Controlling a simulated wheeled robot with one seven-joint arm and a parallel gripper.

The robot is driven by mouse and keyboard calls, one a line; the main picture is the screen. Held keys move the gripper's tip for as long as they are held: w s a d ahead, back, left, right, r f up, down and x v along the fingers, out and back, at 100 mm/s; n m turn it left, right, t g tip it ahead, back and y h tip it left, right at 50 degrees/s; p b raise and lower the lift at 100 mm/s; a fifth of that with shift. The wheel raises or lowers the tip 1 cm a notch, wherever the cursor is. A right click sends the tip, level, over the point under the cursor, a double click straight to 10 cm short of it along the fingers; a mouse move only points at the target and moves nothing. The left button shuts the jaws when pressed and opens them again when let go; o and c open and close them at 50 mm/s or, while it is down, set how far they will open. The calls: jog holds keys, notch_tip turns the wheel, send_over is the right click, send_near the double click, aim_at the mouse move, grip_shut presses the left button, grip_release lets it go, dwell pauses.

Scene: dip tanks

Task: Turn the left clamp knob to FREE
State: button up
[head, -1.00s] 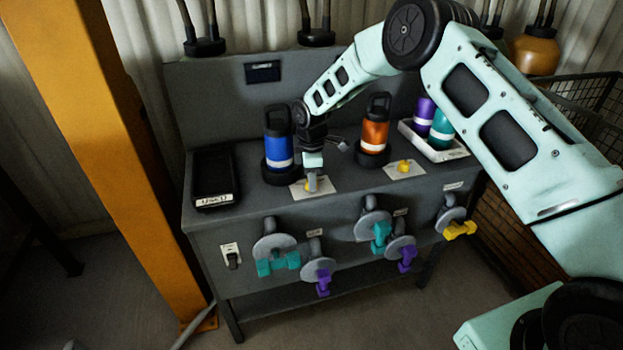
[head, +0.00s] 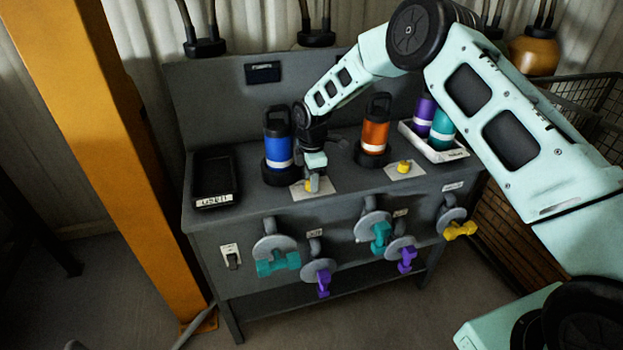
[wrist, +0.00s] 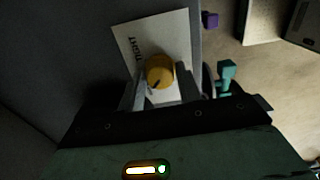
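The left clamp knob is a small yellow knob (head: 307,186) on a white plate (head: 327,185) on the bench top, in front of the blue bottle. In the wrist view the knob (wrist: 160,70) shows as a round yellow cap with a dark mark on its lower edge. My gripper (head: 313,184) points down at it, with one finger on each side of the knob. The fingers (wrist: 161,80) lie close to its sides; I cannot tell whether they touch it.
A blue bottle (head: 278,139) stands just left of my gripper, an orange bottle (head: 374,137) to the right. A second yellow knob (head: 404,167) sits on another plate. A black tray (head: 213,172) is at left, a white tray (head: 447,155) at right. Several coloured valve handles line the front.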

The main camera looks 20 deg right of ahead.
jog(key=shift+o, duration=1.2)
notch_tip(320, 180, up, 17)
jog(key=b, duration=0.1)
jog(key=shift+r+b, duration=0.2)
jog(key=shift+b, duration=0.2)
